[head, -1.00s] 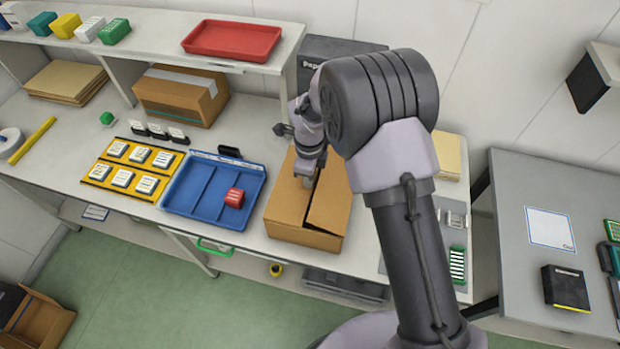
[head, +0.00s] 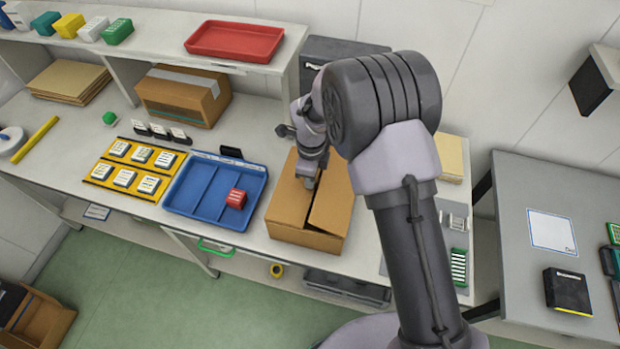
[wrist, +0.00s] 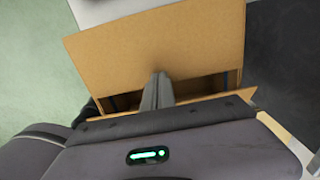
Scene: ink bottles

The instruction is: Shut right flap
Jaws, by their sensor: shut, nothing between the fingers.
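The brown cardboard box (head: 285,212) stands on the bench. Its right flap (head: 331,208) slants up a little, with a dark narrow gap between it and the left side of the top. My gripper (head: 308,184) is shut and empty, pointing down at the box top near the back end of this gap. In the wrist view my gripper (wrist: 160,78) reaches the edge of a broad cardboard flap (wrist: 150,45), with dark openings into the box beside the fingers. I cannot tell whether the fingertips touch the flap. My arm hides the back right of the box.
A yellow rack (head: 104,182) with white-topped items lies farther left. A grey table (head: 510,215) is at the right.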

